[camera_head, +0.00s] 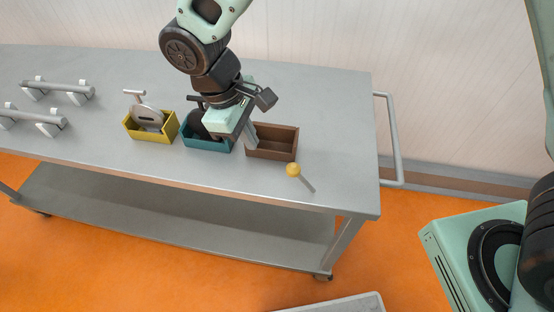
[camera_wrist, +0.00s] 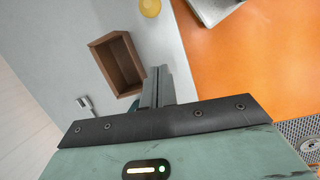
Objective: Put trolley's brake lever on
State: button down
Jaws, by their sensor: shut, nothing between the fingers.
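The brake lever, a grey rod with a yellow ball knob (camera_head: 293,170), is at the front right of the grey trolley's top (camera_head: 345,180). The rod slants from the knob toward the front edge. In the wrist view only the yellow knob (camera_wrist: 150,8) shows, at the top edge. My gripper (camera_head: 251,142) is above the trolley, left of the lever and apart from it, close to the brown box. Its fingers (camera_wrist: 155,82) are shut and empty, pointing down.
A brown open box (camera_head: 285,154) stands empty beside my gripper. A teal box (camera_head: 208,147) and a yellow box (camera_head: 152,136) hold cranked parts. Grey bars on supports (camera_head: 58,87) stand at the left. The trolley has a push handle (camera_head: 394,140). Right of the lever the top is clear.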

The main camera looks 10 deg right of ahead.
aim_at(302, 180)
jog(key=p+x, duration=0.2)
jog(key=x, duration=0.7)
jog(key=shift+d+f, duration=0.1)
jog(key=shift+d, duration=0.05)
jog(key=shift+s+d+r+p, duration=0.35)
jog(key=shift+d+r+p, duration=0.05)
jog(key=shift+d+p, duration=0.15)
jog(key=shift+s+d+r+p, duration=0.4)
jog(key=shift+d+r+p, duration=0.05)
jog(key=shift+d, duration=0.15)
jog(key=shift+s+d, duration=0.15)
jog(key=shift+d, duration=0.1)
jog(key=shift+r, duration=0.1)
